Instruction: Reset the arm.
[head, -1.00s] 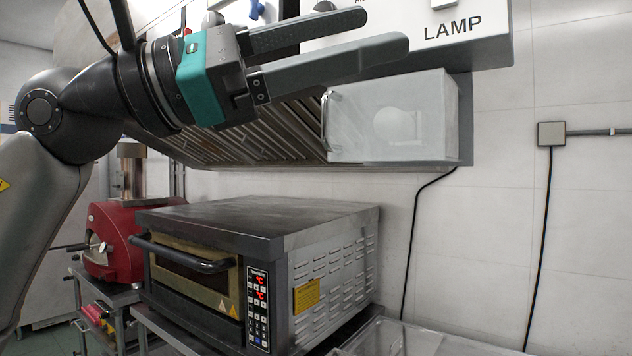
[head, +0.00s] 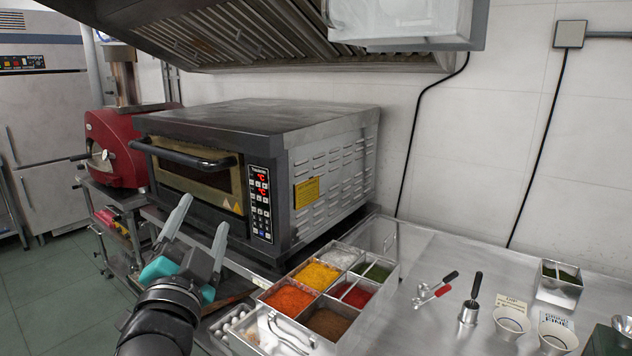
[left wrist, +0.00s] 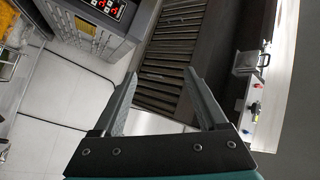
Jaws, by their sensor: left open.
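My left gripper (head: 197,228) is low in the head view, in front of the oven, with its two fingers pointing up and spread apart. It is open and empty. In the left wrist view its fingers (left wrist: 163,95) stand apart with nothing between them, and the slatted hood (left wrist: 165,70) shows beyond them. The left forearm comes in from the bottom of the head view. My right gripper is in neither view.
A dark stand oven (head: 262,180) with a front handle is just beyond the gripper. A spice tray (head: 395,275) stands right of it on a steel counter (head: 450,250) with small bowls and tools. A red oven (head: 112,150) is at left. The hood (head: 270,40) hangs above.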

